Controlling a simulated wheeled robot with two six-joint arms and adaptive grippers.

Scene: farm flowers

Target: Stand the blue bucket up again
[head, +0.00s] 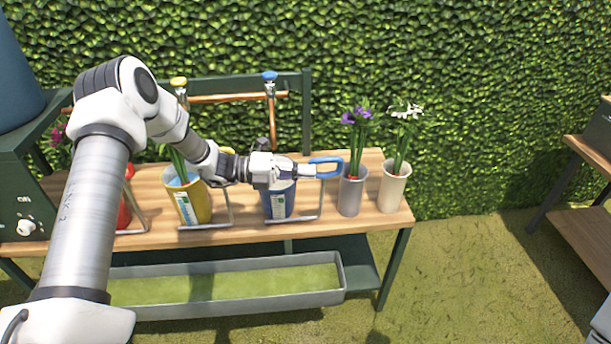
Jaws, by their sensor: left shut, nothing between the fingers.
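The blue bucket (279,204) stands upright, as far as I can see, on the wooden bench (240,233), by a grey metal frame. My left wrist hides its upper part. My left gripper (333,167) is shut and empty, pointing right at rim height, just right of the blue bucket and in front of the grey vase in the picture. Whether it touches the bucket or vase I cannot tell. My right gripper is not in view.
A yellow bucket (191,205) and a partly hidden red bucket (124,213) stand to the left. A grey vase (350,196) and a cream vase (393,189) with flowers stand to the right. A blue-handled tap (270,77) rises behind. A long trough (225,302) lies below.

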